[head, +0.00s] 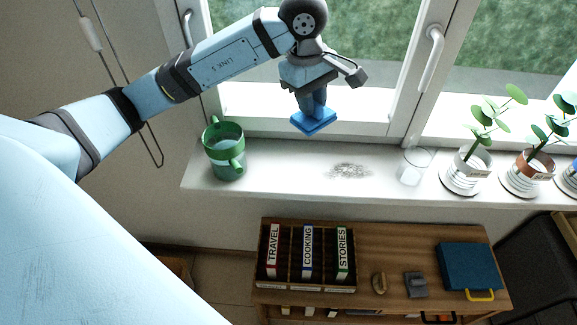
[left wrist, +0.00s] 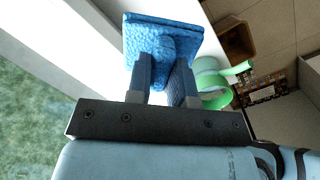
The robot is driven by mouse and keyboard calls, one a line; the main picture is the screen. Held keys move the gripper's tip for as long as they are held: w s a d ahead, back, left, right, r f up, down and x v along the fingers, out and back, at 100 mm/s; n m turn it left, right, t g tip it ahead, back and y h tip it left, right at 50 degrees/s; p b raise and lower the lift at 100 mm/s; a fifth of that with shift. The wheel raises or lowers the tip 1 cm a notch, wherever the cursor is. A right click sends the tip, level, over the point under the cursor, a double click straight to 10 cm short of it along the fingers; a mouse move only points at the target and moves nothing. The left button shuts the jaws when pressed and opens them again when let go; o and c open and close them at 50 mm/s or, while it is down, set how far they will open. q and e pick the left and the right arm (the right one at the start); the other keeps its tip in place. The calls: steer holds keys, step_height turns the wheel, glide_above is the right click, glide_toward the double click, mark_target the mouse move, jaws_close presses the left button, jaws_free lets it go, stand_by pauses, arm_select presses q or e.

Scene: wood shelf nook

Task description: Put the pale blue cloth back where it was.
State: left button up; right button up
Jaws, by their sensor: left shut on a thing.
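The cloth (head: 314,122) is a thick, folded-looking square, and it looks a stronger blue than pale. My left gripper (head: 312,104) is shut on it and holds it above the window sill (head: 290,160), near the window frame. In the left wrist view the cloth (left wrist: 160,32) has a bumpy surface, and a raised part of it sits between the two fingertips of my left gripper (left wrist: 165,72). My right gripper is not in view.
Below, a wooden shelf (head: 390,240) holds labelled binders (head: 307,252) and a blue box (head: 468,267).

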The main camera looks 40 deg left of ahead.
arm_select(q)
steer(key=s+a+r+y, duration=0.1)
steer(key=a, duration=0.4)
steer(key=shift+n+g, duration=0.4)
steer(key=shift+n, duration=0.1)
step_height(320, 180, down, 19)
steer(key=shift+s+f+p, duration=0.1)
steer(key=shift+f+p, duration=0.05)
steer(key=shift+p, duration=0.9)
steer(key=o, duration=0.8)
steer(key=shift+d, duration=0.1)
step_height(320, 180, up, 12)
steer(key=shift+r+b, duration=0.1)
steer(key=shift+b, duration=1)
steer(key=shift+s, duration=0.1)
